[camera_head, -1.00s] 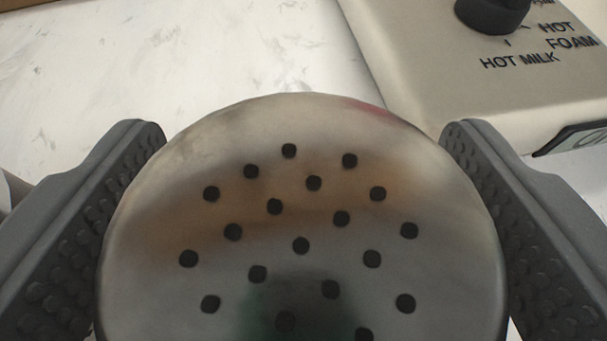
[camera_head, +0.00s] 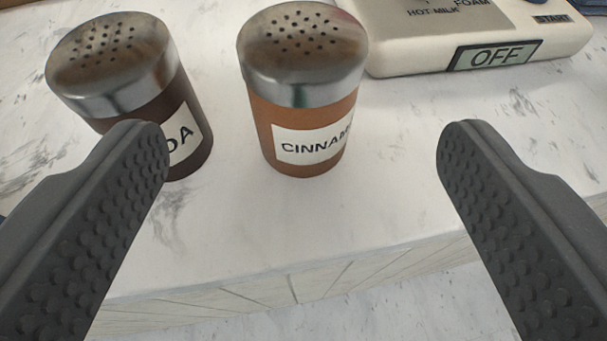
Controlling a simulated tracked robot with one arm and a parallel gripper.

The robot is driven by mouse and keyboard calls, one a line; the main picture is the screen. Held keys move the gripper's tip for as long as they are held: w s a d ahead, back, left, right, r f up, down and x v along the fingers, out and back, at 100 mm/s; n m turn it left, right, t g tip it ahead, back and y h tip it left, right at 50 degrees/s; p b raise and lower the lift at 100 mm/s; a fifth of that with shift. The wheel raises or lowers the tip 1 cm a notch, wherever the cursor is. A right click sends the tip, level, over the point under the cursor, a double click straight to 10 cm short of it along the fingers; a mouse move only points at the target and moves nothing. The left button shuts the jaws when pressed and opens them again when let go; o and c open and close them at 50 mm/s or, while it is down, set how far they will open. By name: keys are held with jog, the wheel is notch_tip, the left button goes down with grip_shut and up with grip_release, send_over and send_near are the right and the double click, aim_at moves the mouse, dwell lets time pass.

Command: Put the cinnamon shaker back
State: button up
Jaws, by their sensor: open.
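The cinnamon shaker (camera_head: 304,102) stands upright on the white marble counter, with an orange-brown body, a perforated silver lid and a label reading "CINNAM". My gripper (camera_head: 303,150) is open and empty, its two grey, dimpled fingers wide apart. In the picture the shaker appears between the fingers and beyond them, touching neither. A dark brown shaker (camera_head: 170,105) with a silver lid and a label ending in "DA" stands to its left; my left finger hides part of its label.
A cream machine (camera_head: 480,45) with an "OFF" display stands behind and right of the cinnamon shaker. The counter's front edge (camera_head: 300,270) runs across below the shakers. The counter (camera_head: 400,180) right of the cinnamon shaker is bare.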

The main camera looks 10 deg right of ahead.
jog(key=shift+s+r, duration=0.15)
jog(key=shift+s, duration=0.1)
jog(key=shift+r, duration=0.1)
jog(key=w+a+r+n+t, duration=0.1)
jog(key=w+a+r, duration=0.15)
jog(key=r, duration=1.05)
jog(key=w+a+r, duration=0.1)
jog(key=a+r, duration=0.3)
jog(key=r, duration=0.9)
jog(key=s+a+r, duration=0.4)
jog(key=s+r, duration=0.1)
jog(key=r, duration=0.3)
jog(key=s+a+r+y, duration=0.1)
jog(key=s+a+r, duration=0.4)
jog(key=r, duration=0.4)
jog(key=s+a+r+t+y, duration=0.1)
jog(key=s+a+r, duration=0.4)
jog(key=r, duration=0.3)
jog(key=shift+s+r+n, duration=0.15)
jog(key=shift+s+n, duration=0.05)
jog(key=shift+n, duration=0.2)
